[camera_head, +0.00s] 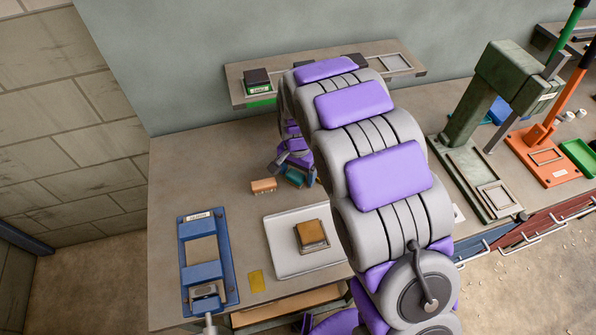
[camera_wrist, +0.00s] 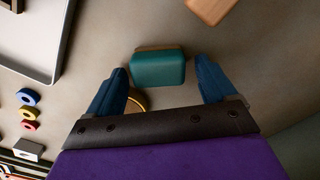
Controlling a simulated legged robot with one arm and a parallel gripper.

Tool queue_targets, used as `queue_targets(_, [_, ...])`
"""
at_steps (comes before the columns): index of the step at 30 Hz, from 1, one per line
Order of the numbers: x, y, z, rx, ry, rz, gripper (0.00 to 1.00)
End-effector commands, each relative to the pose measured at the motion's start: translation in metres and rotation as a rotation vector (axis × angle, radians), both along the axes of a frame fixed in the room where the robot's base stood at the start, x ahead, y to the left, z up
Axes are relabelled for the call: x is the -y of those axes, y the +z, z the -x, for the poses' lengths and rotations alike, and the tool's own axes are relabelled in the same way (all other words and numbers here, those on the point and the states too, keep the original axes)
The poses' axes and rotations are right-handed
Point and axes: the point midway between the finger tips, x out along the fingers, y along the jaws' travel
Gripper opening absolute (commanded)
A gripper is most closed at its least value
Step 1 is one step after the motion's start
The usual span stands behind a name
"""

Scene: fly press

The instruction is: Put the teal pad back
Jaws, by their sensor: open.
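The teal pad (camera_wrist: 158,70) lies on the bench, with a thin tan edge showing behind it. In the wrist view it is ahead of and between the fingertips of my gripper (camera_wrist: 161,65), nearer the left finger, with a gap on the right. My gripper is open with two blue fingers; nothing shows gripped. In the head view the teal pad (camera_head: 295,177) is partly hidden by my gripper and arm. A shelf (camera_head: 330,66) on the back wall carries a dark block with a green base (camera_head: 258,82) at left and an empty-looking framed slot (camera_head: 397,63) at right.
A tan block (camera_head: 263,186) lies close left of the pad. A white tray (camera_head: 285,262) holds a brown-topped block (camera_head: 311,234). A blue fixture (camera_head: 207,255) stands left; a green press (camera_head: 480,120) and orange press (camera_head: 540,155) stand right. Small coloured rings (camera_wrist: 28,112) show.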

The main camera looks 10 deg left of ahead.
Motion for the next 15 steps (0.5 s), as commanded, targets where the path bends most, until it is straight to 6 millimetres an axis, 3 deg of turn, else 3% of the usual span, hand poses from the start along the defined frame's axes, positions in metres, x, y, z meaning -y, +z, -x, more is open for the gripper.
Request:
queue_targets(8, [0.004, 0.030, 0.000, 0.001, 0.001, -0.005, 0.84])
queue_targets(15, [0.003, 0.079, -0.002, 0.006, 0.001, -0.004, 0.84])
